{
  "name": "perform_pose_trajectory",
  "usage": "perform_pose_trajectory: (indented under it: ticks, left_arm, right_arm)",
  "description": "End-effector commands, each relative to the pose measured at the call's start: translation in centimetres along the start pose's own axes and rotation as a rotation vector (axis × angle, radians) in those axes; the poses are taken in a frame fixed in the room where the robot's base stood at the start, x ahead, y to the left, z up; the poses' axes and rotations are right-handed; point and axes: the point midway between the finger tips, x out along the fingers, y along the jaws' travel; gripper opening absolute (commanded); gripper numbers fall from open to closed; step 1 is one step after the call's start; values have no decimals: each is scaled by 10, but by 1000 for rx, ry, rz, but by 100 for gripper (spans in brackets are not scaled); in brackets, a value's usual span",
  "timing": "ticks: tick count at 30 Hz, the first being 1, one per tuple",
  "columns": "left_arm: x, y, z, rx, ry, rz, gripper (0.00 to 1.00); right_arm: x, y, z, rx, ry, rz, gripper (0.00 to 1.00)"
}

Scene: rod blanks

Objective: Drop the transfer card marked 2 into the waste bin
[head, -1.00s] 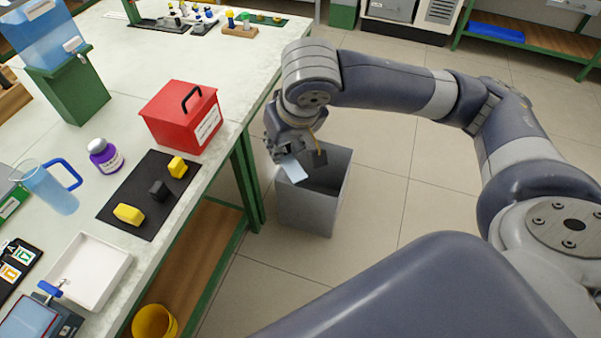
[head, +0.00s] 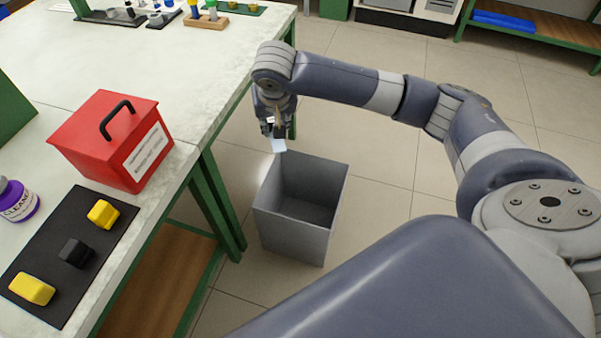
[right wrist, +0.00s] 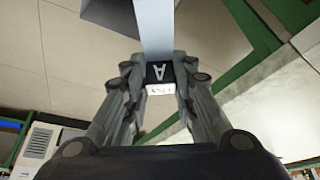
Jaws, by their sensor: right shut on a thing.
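My right gripper (head: 270,128) is shut on a pale blue card (head: 279,145), which hangs down from its fingertips. In the right wrist view the fingers (right wrist: 160,78) pinch the card (right wrist: 155,28) near a black patch with a letter A. A white patch beside it has a mark too small to read surely, so I cannot confirm a 2. The grey open waste bin (head: 290,232) stands on the floor beside the bench. The card shows at the bin's far left rim in the head view; its height above the rim is unclear. My left gripper is not in view.
The bench (head: 200,130) with green legs stands close to the left of the bin. A red box (head: 90,130) with a black handle and a black mat (head: 50,285) with yellow and black blocks are on it. The floor right of the bin is clear.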

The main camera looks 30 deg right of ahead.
Motion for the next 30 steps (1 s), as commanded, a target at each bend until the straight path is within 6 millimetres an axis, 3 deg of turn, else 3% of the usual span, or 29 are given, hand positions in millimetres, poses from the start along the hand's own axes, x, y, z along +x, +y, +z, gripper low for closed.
perform_pose_trajectory:
  ticks: [1,3,12,15,21,30]
  left_arm:
    - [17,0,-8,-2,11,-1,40]
    - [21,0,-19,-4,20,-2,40]
    - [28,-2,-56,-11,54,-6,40]
    - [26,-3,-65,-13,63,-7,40]
    - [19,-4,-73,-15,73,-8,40]
    - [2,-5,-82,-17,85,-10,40]
  right_arm:
    - [38,6,6,26,-5,12,9]
    - [72,15,6,59,-5,27,9]
    - [213,65,20,190,-4,81,9]
    - [250,82,26,222,-3,95,9]
    - [293,104,35,262,-1,107,9]
    - [304,111,38,270,0,111,9]
